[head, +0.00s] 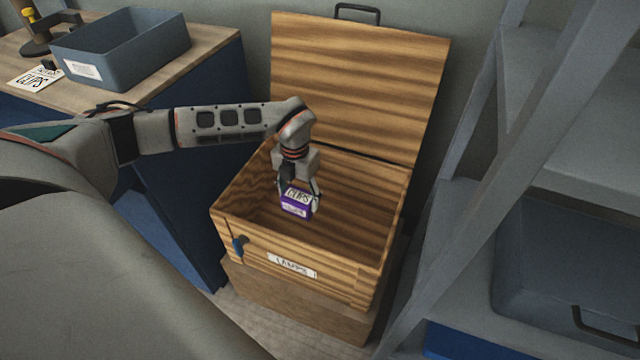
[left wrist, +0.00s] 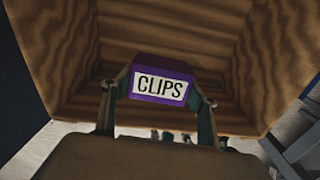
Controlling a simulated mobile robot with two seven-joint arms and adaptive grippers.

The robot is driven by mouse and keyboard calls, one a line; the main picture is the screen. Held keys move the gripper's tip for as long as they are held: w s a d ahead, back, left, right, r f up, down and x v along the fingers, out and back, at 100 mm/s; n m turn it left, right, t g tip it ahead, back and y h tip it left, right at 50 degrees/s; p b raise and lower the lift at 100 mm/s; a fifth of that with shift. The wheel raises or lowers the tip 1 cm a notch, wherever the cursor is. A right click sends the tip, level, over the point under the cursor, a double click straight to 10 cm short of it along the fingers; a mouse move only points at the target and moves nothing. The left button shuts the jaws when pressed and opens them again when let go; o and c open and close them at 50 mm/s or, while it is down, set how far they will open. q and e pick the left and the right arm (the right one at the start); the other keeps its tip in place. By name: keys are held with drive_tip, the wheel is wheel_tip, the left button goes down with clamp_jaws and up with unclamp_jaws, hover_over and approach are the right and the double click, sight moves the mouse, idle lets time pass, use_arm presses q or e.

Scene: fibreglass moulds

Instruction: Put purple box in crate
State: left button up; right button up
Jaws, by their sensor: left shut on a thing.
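The purple box (head: 296,208) has a white "CLIPS" label on it. My left gripper (head: 299,196) is shut on it, with a finger on each side, and points down. In the left wrist view the purple box (left wrist: 162,64) sits between the two fingers of the left gripper (left wrist: 160,90). The wooden crate (head: 240,222) stands with its lid (head: 355,80) open and leaning back. The box is held over or within the crate's opening; I cannot tell its exact height above the crate floor. My right gripper is not in view.
The crate rests on a wooden block (head: 300,305) and has a "LAMPS" label and a blue latch (head: 239,246) in front. A blue-grey bin (head: 150,45) stands on the workbench at the left. A grey metal frame (head: 450,200) rises close to the right.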

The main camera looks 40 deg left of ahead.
sight(298, 215)
use_arm(q)
drive_tip(key=shift+a+f+n, duration=0.25)
drive_tip(key=shift+f+n, duration=0.05)
drive_tip(key=shift+f, duration=0.2)
drive_tip(key=f, duration=0.2)
drive_tip(key=f+b, duration=0.1)
drive_tip(key=f, duration=0.2)
drive_tip(key=f+b, duration=0.1)
drive_tip(key=f, duration=0.1)
drive_tip(key=shift+s+f, duration=0.2)
drive_tip(key=shift+s, duration=0.1)
wheel_tip(298, 215, down, 12)
drive_tip(key=b, duration=0.4)
drive_tip(key=shift+b, duration=0.3)
drive_tip(key=shift+w+f, duration=0.25)
drive_tip(key=shift+r, duration=0.15)
drive_tip(key=shift+f, duration=0.25)
drive_tip(key=o, duration=1.2)
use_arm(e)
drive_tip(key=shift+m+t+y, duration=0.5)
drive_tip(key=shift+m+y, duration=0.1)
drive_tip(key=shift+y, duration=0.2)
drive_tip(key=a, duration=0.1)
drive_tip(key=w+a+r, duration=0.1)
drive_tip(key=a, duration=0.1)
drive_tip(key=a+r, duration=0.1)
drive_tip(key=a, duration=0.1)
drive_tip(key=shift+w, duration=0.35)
